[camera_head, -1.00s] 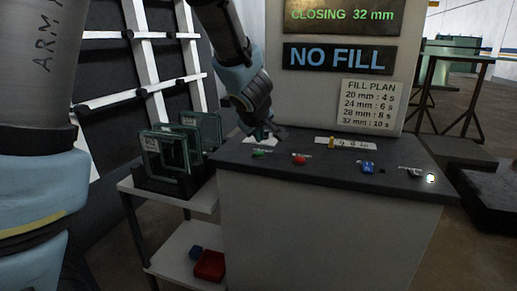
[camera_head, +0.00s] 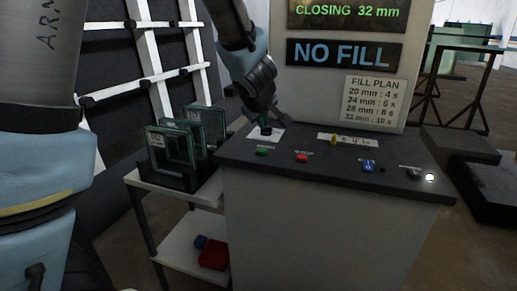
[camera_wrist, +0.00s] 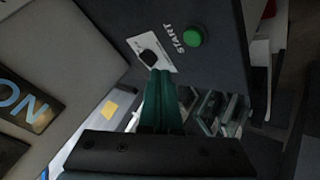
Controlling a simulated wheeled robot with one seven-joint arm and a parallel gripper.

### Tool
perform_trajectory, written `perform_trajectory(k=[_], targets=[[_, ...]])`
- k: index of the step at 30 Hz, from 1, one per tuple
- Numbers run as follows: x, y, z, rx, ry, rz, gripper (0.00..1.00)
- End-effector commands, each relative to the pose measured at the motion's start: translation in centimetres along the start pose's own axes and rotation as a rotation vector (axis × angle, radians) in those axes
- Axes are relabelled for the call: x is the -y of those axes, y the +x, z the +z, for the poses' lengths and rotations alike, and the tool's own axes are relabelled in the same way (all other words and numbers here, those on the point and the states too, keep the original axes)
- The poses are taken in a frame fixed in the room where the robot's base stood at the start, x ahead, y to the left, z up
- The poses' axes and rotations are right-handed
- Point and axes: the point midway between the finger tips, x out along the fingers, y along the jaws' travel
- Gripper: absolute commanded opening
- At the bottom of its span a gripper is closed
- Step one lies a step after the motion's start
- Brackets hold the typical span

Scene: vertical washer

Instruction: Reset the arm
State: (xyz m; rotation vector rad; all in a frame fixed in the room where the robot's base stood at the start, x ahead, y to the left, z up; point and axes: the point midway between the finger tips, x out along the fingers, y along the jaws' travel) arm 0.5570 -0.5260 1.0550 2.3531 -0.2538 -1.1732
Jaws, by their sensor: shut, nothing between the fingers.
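My arm comes down from the top of the head view. My gripper (camera_head: 266,127) is at the back left of the dark console top (camera_head: 330,165), over a white card (camera_head: 277,137). In the wrist view my gripper (camera_wrist: 160,76) shows two teal fingers pressed together with nothing between them. The fingertips appear just in front of a black knob (camera_wrist: 149,57) on the white card; I cannot tell whether they touch it. A green START button (camera_wrist: 193,37) lies beyond, also seen in the head view (camera_head: 261,151).
The console carries a red button (camera_head: 302,157), a yellow marker (camera_head: 333,141) on a scale and a blue piece (camera_head: 368,165). Upright panels show "CLOSING 32 mm" (camera_head: 347,14) and "NO FILL" (camera_head: 343,54). A rack of glass panes (camera_head: 172,150) stands left, on a white cart (camera_head: 200,190).

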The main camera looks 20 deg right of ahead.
Motion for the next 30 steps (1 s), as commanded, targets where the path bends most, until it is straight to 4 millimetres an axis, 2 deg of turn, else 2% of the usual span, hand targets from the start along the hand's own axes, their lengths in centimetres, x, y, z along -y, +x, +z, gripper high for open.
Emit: perform_trajectory(k=[7,11,14,18,24,27,30], targets=[[0.4,0.0,-0.3,0.002,0.003,-0.002,0.00],[3.1,-0.2,-1.8,0.026,0.035,-0.018,0.00],[7.3,-0.9,-3.3,0.072,0.086,-0.048,0.00],[14.7,-2.9,-4.3,0.169,0.169,-0.119,0.00],[25.7,-7.7,-3.4,0.338,0.268,-0.262,0.00],[30.2,-10.3,-2.5,0.413,0.302,-0.334,0.00],[33.3,-12.4,-1.7,0.471,0.325,-0.389,0.00]])
